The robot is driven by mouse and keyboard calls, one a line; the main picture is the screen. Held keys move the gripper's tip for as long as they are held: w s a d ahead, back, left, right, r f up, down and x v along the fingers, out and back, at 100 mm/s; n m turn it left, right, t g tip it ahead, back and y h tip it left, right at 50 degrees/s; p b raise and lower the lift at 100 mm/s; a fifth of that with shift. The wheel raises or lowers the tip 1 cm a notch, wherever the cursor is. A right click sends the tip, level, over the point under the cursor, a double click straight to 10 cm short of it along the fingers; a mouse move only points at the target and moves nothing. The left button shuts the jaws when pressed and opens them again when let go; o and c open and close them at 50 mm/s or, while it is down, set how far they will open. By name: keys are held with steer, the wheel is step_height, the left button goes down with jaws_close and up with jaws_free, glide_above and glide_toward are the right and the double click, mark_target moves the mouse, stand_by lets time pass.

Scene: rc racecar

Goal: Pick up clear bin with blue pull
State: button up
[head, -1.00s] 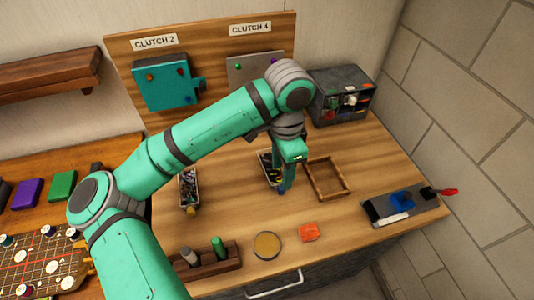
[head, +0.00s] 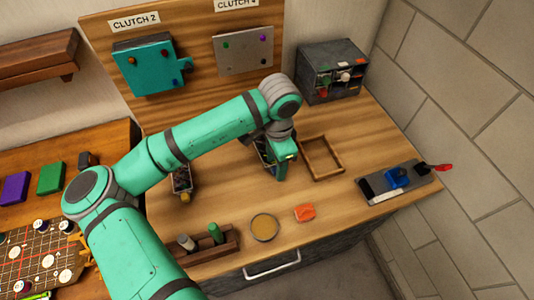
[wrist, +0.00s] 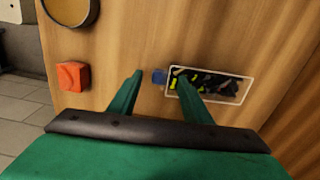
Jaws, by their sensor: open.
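The clear bin with dark and yellow-green contents (wrist: 232,92) lies on the wooden bench, right of centre in the wrist view. Its blue pull (wrist: 159,76) is at the bin's left end. My gripper (wrist: 160,78) is open and empty, with the pull showing between its two fingertips and the right finger covering part of the bin. I cannot tell whether the fingers touch it. In the head view, my gripper (head: 281,174) points down at the bin's near end, and the arm hides much of the bin (head: 262,150). The pull is hidden there.
A similar bin with a yellow pull (head: 184,196) stands to the left. An empty wooden tray (head: 340,168) is close on the right. An orange block (head: 305,212), a round dish (head: 264,227) and a wooden rack (head: 205,251) are in front.

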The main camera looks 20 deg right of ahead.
steer(key=shift+f, duration=0.8)
steer(key=shift+w, duration=0.1)
jaws_close()
steer(key=shift+a, duration=0.1)
steer(key=shift+r, duration=0.45)
step_height(320, 180, up, 3)
steer(key=shift+f, duration=0.2)
steer(key=s+r, duration=0.9)
steer(key=s, duration=0.5)
steer(key=shift+r, duration=0.25)
